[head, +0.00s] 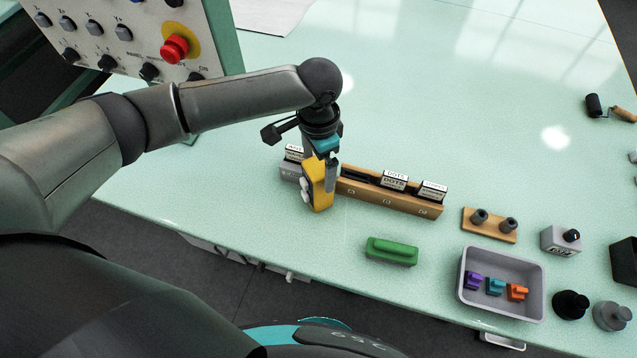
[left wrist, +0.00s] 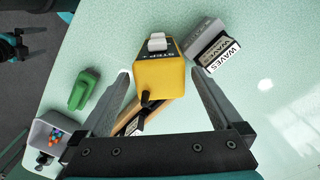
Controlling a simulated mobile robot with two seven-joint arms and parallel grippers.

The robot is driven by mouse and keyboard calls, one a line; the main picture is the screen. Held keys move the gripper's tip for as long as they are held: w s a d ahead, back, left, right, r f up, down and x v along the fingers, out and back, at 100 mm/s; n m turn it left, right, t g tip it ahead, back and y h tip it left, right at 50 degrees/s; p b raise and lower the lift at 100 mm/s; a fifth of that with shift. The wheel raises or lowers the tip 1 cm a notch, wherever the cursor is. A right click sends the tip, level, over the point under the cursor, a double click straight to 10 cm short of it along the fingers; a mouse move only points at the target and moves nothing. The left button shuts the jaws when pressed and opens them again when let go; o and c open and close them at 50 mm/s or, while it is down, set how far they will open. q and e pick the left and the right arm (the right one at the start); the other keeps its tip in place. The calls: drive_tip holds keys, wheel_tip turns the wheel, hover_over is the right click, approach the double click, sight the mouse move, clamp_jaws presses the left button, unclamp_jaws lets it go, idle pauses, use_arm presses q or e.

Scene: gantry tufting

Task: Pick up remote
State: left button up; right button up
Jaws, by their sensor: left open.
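The remote (head: 317,188) is a yellow box-shaped pendant with white controls, standing near the front edge of the table.
A wooden rack (head: 390,197) with labelled cards stands right beside the remote, and a grey card holder (head: 289,170) on its left. A green block (head: 391,251), a grey tray (head: 503,252) and a peg board (head: 490,225) lie further right.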

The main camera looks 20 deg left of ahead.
use_arm(q)
wheel_tip(320, 180, down, 4)
drive_tip(key=shift+f+b, duration=0.2)
drive_tip(key=shift+b, duration=0.1)
drive_tip(key=shift+c, duration=0.2)
drive_tip(key=c, duration=1.5)
clamp_jaws()
drive_tip(key=shift+r, duration=0.15)
